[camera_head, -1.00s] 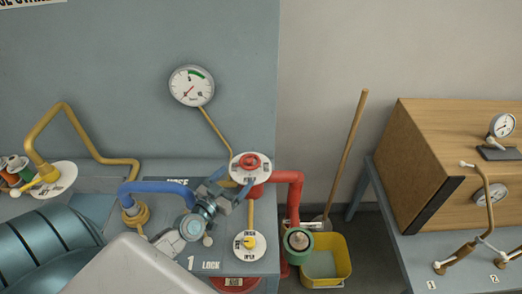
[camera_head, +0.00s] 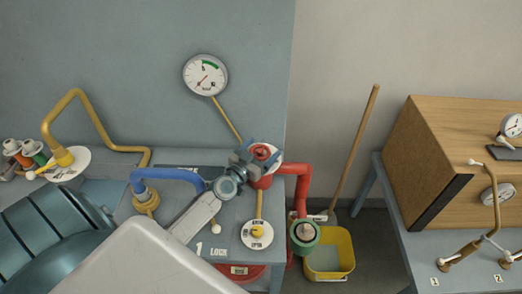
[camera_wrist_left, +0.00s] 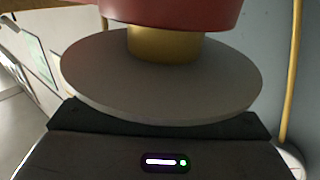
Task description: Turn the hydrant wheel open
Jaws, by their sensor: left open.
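The red hydrant wheel (camera_head: 262,151) sits at the top of the red pipe, over a pale round disc. My left gripper (camera_head: 258,158) is at the wheel in the head view, its open jaws overlapping the wheel and covering part of the disc. The left wrist view shows the wheel's red underside (camera_wrist_left: 170,12), a brass stem and the grey-white disc (camera_wrist_left: 160,80) close in front of the gripper. I cannot tell whether the fingers touch the wheel. My right gripper is not in view.
A blue pipe (camera_head: 168,174) arches just left of my left wrist. A pressure gauge (camera_head: 205,75) is on the wall behind. A yellow bucket (camera_head: 338,254) stands to the right on the floor.

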